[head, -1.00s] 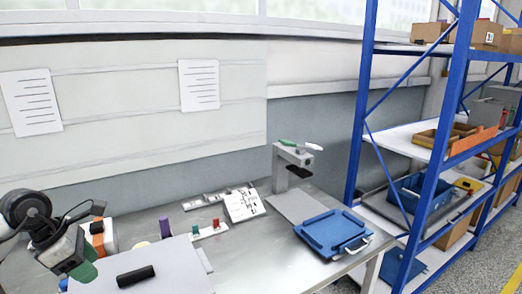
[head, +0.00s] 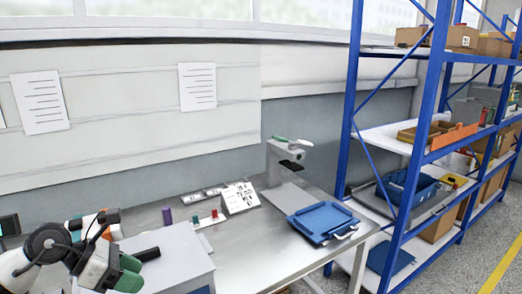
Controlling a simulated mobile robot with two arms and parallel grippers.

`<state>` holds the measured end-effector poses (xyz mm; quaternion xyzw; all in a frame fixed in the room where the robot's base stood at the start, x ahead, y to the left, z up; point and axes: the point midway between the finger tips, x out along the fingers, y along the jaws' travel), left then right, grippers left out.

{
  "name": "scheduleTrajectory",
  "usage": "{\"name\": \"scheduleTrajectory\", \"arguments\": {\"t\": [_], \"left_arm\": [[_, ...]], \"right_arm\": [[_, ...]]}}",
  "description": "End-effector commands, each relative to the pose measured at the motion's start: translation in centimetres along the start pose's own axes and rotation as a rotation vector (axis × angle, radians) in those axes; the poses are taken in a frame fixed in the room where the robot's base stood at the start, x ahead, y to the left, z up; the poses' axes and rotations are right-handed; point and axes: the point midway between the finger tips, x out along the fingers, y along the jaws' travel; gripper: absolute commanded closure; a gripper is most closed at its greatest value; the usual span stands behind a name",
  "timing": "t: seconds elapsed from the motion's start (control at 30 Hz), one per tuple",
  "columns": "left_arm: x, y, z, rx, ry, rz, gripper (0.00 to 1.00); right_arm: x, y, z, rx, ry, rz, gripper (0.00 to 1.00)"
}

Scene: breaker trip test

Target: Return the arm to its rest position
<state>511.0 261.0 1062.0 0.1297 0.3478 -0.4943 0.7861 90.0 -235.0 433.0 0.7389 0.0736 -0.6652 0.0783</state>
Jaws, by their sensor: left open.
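My left gripper (head: 128,273) is at the lower left of the head view. Its green-tipped fingers are open and nothing shows between them. It is beside the left side of a light grey box (head: 180,262) on the bench. A black bar-shaped handle (head: 147,254) sits on top of the box, close to the fingers; I cannot tell whether they touch it. My right gripper is not in view.
The metal bench (head: 255,250) holds a small rack with red and green pieces (head: 208,218), a printed card (head: 240,197), a grey press-like stand (head: 283,163) and a blue tray (head: 322,222). A blue shelving unit (head: 411,150) stands at the right. The bench front is clear.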

Motion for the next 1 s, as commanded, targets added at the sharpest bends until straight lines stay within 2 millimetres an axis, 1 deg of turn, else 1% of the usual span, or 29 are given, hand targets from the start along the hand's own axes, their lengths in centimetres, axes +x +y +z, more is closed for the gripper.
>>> {"name": "scheduleTrajectory", "arguments": {"t": [0.03, 0.17, 0.27, 0.3, 0.37, 0.43, 0.47, 0.53, 0.57, 0.6, 0.67, 0.7, 0.77, 0.8, 0.87, 0.9, 0.97, 1.0], "left_arm": [[1.2, -0.9, 0.7, -0.023, -0.069, -0.032, 0.54], [3.5, -3.4, 3.2, -0.118, -0.287, -0.109, 0.54], [4.8, -5.5, 5.5, -0.257, -0.507, -0.187, 0.54], [5.1, -6.3, 6.5, -0.338, -0.611, -0.221, 0.54], [5.2, -7.1, 7.6, -0.484, -0.771, -0.270, 0.54], [4.8, -7.4, 8.3, -0.680, -0.947, -0.313, 0.54], [4.6, -7.3, 8.3, -0.770, -1.017, -0.326, 0.54], [4.1, -6.8, 7.8, -0.995, -1.171, -0.348, 0.54], [4.0, -6.5, 7.2, -1.098, -1.231, -0.351, 0.54], [3.9, -6.0, 6.2, -1.241, -1.306, -0.350, 0.54], [3.9, -5.3, 4.2, -1.460, -1.405, -0.335, 0.54], [4.2, -5.0, 2.5, -1.615, -1.461, -0.317, 0.54], [4.7, -4.8, -0.4, -1.850, -1.532, -0.272, 0.54], [5.2, -5.0, -2.5, -2.011, -1.567, -0.231, 0.54], [6.1, -5.7, -6.0, -2.251, -1.601, -0.151, 0.54], [6.8, -6.5, -8.2, -2.404, -1.610, -0.091, 0.54], [7.7, -7.9, -11.1, -2.606, -1.606, 0.006, 0.54], [8.3, -8.9, -12.8, 2.699, 1.580, -0.073, 0.54]], "right_arm": [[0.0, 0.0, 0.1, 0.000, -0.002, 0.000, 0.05], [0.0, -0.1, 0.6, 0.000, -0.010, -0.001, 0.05], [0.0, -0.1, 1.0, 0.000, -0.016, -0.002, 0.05], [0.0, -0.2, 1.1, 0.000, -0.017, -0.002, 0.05], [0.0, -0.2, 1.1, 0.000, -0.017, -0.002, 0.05], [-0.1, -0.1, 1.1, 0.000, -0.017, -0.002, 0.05], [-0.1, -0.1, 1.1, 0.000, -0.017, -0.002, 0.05], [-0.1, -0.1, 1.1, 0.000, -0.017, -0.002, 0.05], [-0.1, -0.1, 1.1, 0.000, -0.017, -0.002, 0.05], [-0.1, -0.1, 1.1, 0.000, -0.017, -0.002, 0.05], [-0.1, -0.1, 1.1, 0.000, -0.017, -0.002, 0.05], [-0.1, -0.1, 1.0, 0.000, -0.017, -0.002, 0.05], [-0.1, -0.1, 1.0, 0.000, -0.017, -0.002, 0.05], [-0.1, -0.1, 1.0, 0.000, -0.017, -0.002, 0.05], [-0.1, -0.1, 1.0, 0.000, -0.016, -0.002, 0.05], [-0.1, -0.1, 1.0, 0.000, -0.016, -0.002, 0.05], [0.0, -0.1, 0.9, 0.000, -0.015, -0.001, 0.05], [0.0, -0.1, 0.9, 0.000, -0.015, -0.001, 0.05]]}}
